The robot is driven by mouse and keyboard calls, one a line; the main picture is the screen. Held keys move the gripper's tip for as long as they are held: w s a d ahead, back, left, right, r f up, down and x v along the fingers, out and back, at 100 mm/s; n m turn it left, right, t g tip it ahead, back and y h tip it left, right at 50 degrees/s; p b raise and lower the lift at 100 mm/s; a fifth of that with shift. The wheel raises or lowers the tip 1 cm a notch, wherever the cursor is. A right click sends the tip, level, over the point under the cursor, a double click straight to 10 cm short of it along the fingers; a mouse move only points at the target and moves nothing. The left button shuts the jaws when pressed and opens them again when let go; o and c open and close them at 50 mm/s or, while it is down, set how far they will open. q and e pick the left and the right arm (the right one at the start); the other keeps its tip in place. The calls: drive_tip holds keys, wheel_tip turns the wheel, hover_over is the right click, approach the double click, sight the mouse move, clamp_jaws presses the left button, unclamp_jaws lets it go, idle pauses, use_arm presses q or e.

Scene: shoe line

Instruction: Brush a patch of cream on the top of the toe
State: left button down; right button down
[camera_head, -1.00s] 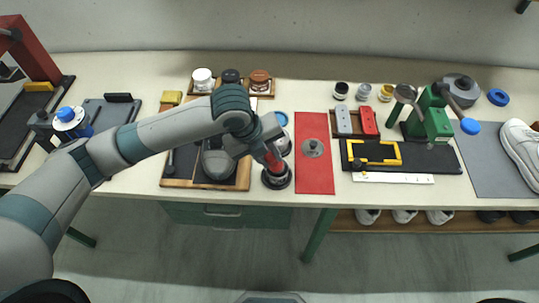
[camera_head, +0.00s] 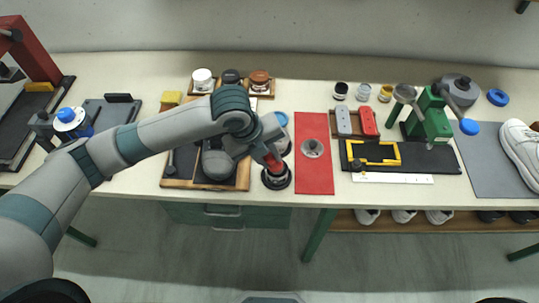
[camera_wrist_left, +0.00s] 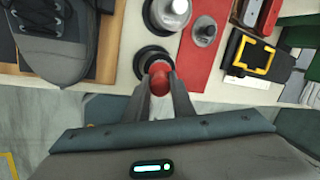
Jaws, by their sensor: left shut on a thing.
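A dark grey shoe (camera_head: 217,162) lies on a wood-edged board, partly hidden by my left arm. In the left wrist view the shoe (camera_wrist_left: 58,45) is at the upper left, with its rounded toe pointing down the picture. My left gripper (camera_head: 271,157) is beside the shoe, to its right. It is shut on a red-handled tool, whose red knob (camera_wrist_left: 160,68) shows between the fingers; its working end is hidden. The tool is over a round black holder (camera_wrist_left: 141,62) near the table's front edge. I cannot tell whether they touch. My right gripper is not in view.
Jars with white (camera_head: 202,76), black (camera_head: 231,77) and brown (camera_head: 260,78) tops stand behind the shoe. A red mat (camera_head: 316,182) with a metal weight lies right of the holder. A green machine (camera_head: 432,120) and a white shoe (camera_head: 522,150) are farther right.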

use_arm(q)
drive_tip(key=shift+r+p, duration=3.1)
drive_tip(key=shift+r, duration=0.35)
drive_tip(key=shift+w+f, duration=0.1)
drive_tip(key=n+b, duration=0.1)
drive_tip(key=a+n+b, duration=0.1)
drive_tip(key=shift+f+n+t, duration=0.1)
drive_tip(key=shift+n+t, duration=0.2)
drive_tip(key=shift+t, duration=0.1)
drive_tip(key=a+r+n+g+y+b, duration=0.1)
drive_tip(key=a+n+y+b, duration=0.2)
drive_tip(key=n, duration=1.1)
drive_tip(key=a+r+n+g+y+b, duration=0.2)
drive_tip(key=a+n+y+b, duration=0.2)
drive_tip(key=a+n+b, duration=0.5)
drive_tip(key=a+n, duration=0.5)
drive_tip(key=shift+s+a+r+n+b, duration=0.15)
drive_tip(key=shift+s+r+n+b, duration=0.05)
drive_tip(key=shift+s+n+b, duration=0.2)
